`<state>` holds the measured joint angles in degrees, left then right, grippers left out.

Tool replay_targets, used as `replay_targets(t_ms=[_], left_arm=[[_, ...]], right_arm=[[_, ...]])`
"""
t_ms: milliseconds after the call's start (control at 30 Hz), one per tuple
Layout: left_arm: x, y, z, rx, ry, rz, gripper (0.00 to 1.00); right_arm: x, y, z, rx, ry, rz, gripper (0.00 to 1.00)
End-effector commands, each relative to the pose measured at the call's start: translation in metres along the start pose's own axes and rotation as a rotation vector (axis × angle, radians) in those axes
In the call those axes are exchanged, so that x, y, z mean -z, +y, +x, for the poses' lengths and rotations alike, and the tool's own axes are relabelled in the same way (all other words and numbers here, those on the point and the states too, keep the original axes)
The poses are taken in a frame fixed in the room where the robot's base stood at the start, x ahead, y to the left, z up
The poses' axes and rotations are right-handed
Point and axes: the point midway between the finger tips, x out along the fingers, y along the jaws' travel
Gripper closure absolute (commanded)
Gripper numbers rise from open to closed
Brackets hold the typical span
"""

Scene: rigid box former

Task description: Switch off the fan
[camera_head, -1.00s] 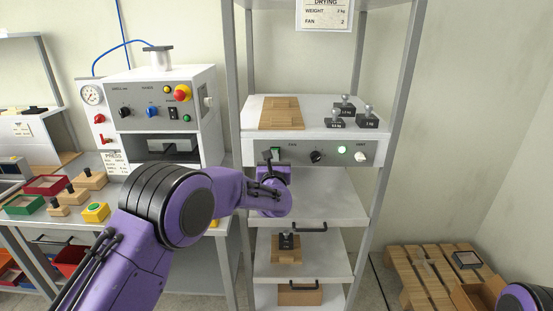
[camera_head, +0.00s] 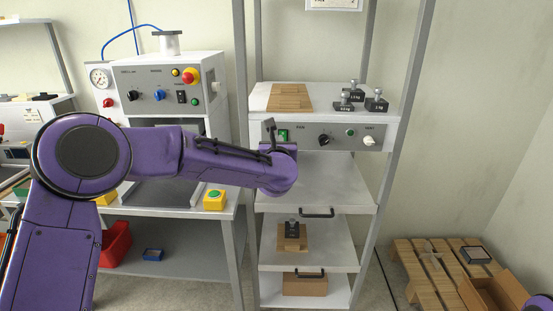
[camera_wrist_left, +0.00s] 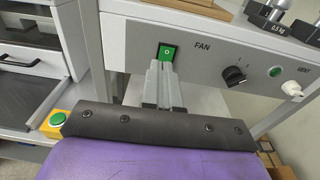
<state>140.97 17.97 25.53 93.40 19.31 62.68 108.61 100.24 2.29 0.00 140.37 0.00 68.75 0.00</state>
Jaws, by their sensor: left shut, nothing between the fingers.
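The fan switch is a green rocker (camera_head: 283,135) on the grey front panel of the drying rack, left of the FAN label. In the left wrist view, the rocker (camera_wrist_left: 167,52) shows a white mark. My left gripper (camera_wrist_left: 161,66) is shut and empty, its fingertips at the rocker's lower edge; I cannot tell whether they touch it. In the head view, my left gripper (camera_head: 270,132) is partly hidden by its own wrist. The round lamp (camera_head: 350,133) on the panel is dark green, and it also looks unlit in the left wrist view (camera_wrist_left: 274,72). My right gripper is out of view.
A black knob (camera_head: 323,142) and a white VENT knob (camera_head: 369,141) sit right of the switch. Weights (camera_head: 376,101) and a wooden panel (camera_head: 290,97) lie on top. A press (camera_head: 165,85) and yellow button box (camera_head: 214,200) stand left. A pallet (camera_head: 430,268) is on the floor right.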

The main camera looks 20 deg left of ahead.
Motion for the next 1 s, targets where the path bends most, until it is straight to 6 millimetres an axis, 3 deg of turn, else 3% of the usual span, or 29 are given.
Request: replay_targets(t_ms=[33, 200, 400, 900, 1000], left_arm=[[0.005, -0.003, -0.013, 0.007, 0.0, -0.001, 1.0], [0.003, -0.011, -0.05, 0.017, 0.001, 0.002, 1.0], [-0.001, -0.011, -0.073, 0.016, 0.001, 0.003, 1.0], [-0.002, -0.009, -0.075, 0.013, 0.003, 0.008, 1.0], [-0.002, -0.009, -0.075, 0.014, 0.001, 0.109, 1.0]], right_arm=[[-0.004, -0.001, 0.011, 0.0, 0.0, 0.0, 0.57], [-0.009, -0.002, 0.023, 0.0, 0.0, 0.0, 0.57], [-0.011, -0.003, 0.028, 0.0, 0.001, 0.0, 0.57], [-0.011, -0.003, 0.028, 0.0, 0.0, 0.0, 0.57], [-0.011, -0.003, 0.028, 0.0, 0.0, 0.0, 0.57]])
